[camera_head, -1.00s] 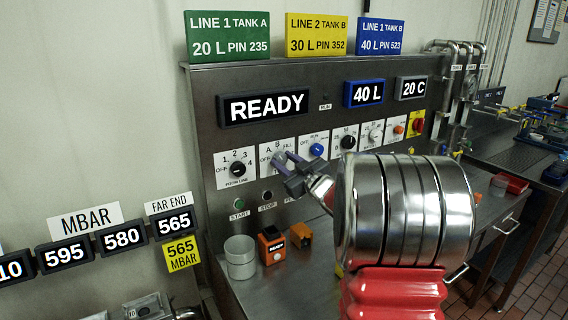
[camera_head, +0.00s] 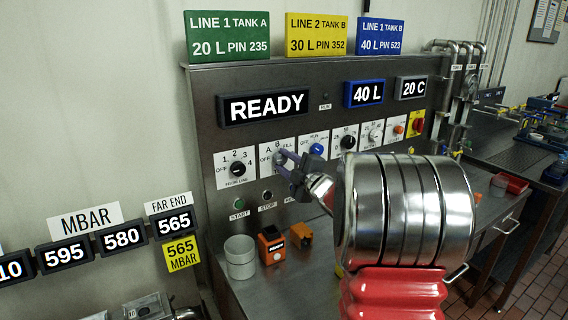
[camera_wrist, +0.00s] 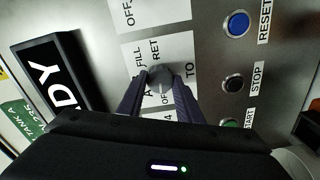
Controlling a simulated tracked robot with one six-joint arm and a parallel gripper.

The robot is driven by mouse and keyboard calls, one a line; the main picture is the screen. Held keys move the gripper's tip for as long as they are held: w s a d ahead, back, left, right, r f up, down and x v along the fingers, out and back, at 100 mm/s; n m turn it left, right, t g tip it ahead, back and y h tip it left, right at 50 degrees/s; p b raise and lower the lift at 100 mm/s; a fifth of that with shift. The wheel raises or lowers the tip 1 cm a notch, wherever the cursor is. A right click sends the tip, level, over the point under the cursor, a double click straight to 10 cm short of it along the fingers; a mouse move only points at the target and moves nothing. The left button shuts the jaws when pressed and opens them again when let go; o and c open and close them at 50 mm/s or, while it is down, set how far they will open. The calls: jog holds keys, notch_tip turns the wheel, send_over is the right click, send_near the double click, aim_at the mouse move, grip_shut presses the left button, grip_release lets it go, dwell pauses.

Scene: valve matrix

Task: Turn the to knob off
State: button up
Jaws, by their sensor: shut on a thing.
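The TO knob (camera_wrist: 160,74) is a grey knob on a white label plate marked OFF, A, FILL, RET and TO. In the head view its plate (camera_head: 265,168) is second from the left in the row, and the fingers partly cover the knob. My gripper (camera_wrist: 159,82) is shut on the TO knob, one purple-grey finger on each side. It also shows in the head view (camera_head: 286,160), reaching in from the right. I cannot tell which position the knob points to.
A black FROM LINE knob (camera_head: 238,169) is on the left and a blue RUN knob (camera_head: 317,149) on the right. START and STOP buttons (camera_head: 267,196) sit below. A grey cup (camera_head: 240,257) and orange boxes (camera_head: 271,245) stand on the bench. The display (camera_head: 263,105) reads READY.

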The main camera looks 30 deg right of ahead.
jog(key=shift+a+f+n, duration=0.15)
jog(key=shift+a+n, duration=0.05)
jog(key=shift+n, duration=0.4)
jog(key=o, duration=1)
jog(key=shift+d, duration=0.1)
jog(key=shift+o, duration=0.2)
jog(key=shift+s, duration=0.1)
jog(key=s, duration=1.3)
jog(key=shift+s+a, duration=0.3)
jog(key=shift+a, duration=0.1)
